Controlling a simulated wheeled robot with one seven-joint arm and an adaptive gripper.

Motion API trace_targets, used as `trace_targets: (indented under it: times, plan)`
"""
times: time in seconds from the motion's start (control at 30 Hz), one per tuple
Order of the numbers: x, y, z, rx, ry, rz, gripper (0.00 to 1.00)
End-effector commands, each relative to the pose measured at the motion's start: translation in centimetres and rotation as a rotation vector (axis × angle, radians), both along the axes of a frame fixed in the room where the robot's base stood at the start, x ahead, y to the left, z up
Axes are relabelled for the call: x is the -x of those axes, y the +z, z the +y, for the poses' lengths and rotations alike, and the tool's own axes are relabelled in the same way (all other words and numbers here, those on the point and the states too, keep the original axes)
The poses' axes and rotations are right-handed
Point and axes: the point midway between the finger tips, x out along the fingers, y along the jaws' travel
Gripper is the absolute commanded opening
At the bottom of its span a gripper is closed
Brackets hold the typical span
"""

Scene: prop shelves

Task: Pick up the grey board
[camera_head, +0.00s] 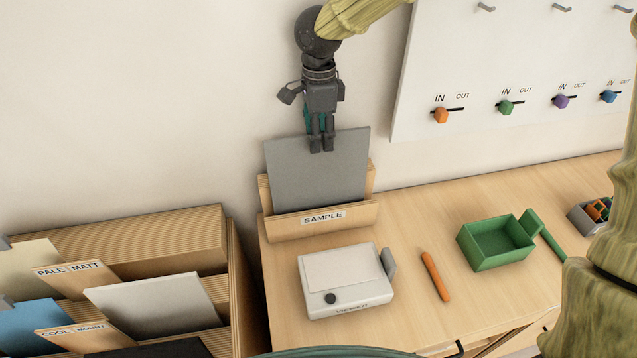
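A grey board (318,178) stands upright, leaning slightly back, in the wooden holder (350,219) labelled SAMPLE. Its lower edge is hidden behind the holder's front lip. My gripper (322,146) points down at the middle of the board's top edge, its fingertips overlapping the upper part of the board in the picture. The fingertips look close together. I cannot tell whether they grip the board or only stand in front of it. A lighter grey board (155,305) lies tilted in the rack at lower left.
The wooden rack (160,238) at left holds cream, blue and dark boards with label dividers. On the table are a white viewer box (345,282), an orange stick (435,276) and a green tray (497,242). A white panel (520,60) with coloured knobs is on the wall.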

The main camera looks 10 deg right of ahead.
Motion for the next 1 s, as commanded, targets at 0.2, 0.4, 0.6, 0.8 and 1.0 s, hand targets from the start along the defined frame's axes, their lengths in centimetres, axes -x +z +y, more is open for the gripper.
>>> trace_targets:
  times: [0.2, 0.4, 0.6, 0.8, 1.0]
  plan:
    - [0.0, -1.9, 0.1, 0.004, -0.002, 0.004, 0.37]
    - [-0.1, -3.9, 0.1, 0.003, -0.001, 0.003, 0.37]
    - [0.0, -4.7, 0.1, 0.001, -0.002, 0.004, 0.37]
    - [0.0, -4.7, 0.1, 0.001, -0.002, 0.004, 0.35]
    - [-0.1, -4.5, 0.1, 0.001, -0.002, 0.001, 0.00]
